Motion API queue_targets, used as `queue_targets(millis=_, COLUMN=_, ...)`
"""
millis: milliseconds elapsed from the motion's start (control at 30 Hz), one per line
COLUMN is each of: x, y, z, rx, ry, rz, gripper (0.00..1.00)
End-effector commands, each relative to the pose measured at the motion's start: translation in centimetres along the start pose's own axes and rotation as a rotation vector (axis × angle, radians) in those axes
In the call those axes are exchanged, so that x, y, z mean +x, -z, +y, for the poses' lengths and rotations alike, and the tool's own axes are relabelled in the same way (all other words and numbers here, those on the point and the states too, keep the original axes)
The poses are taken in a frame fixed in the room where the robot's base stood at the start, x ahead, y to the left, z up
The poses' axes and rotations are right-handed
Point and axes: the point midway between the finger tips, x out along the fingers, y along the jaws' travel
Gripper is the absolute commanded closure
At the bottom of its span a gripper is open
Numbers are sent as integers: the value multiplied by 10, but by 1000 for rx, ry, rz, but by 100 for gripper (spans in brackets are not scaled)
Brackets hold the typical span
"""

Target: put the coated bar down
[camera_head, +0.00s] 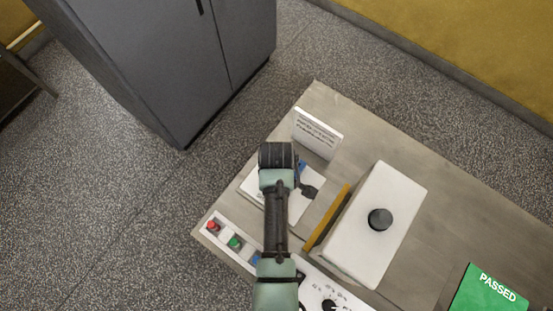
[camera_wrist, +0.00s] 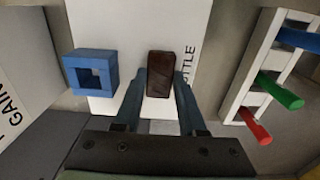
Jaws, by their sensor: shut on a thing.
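My gripper (camera_wrist: 161,100) is shut on the coated bar (camera_wrist: 159,76), a small dark brown block between the two blue-grey fingers in the wrist view. Behind the bar is a white plate (camera_wrist: 122,22) with black lettering ending in "TTLE"; I cannot tell whether the bar touches it. In the head view my gripper (camera_head: 309,191) is over the white plate (camera_head: 254,187) near the table's left part, and my arm hides much of the plate. The bar cannot be made out there. A green mat marked PASSED (camera_head: 488,292) lies at the lower right of the head view.
A blue square hollow block (camera_wrist: 90,72) is left of the bar. A white panel (camera_head: 222,230) carries red, green and blue buttons. A white box with a black knob (camera_head: 379,219) stands right of my arm, beside a white sign (camera_head: 318,132). A grey cabinet (camera_head: 165,60) stands behind.

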Motion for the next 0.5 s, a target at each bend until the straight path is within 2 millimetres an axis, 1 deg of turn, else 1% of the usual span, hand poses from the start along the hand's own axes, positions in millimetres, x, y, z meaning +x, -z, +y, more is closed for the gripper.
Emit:
queue_targets(millis=133, x=0, y=0, z=0, rx=0, ry=0, rz=0, gripper=91)
queue_targets(millis=267, x=4, y=0, z=0, rx=0, ry=0, rz=0, gripper=91)
queue_targets(millis=300, x=3, y=0, z=0, rx=0, ry=0, rz=0, gripper=53)
queue_targets(millis=433, x=2, y=0, z=0, rx=0, ry=0, rz=0, gripper=30)
queue_targets(millis=500, x=2, y=0, z=0, rx=0, ry=0, rz=0, gripper=30)
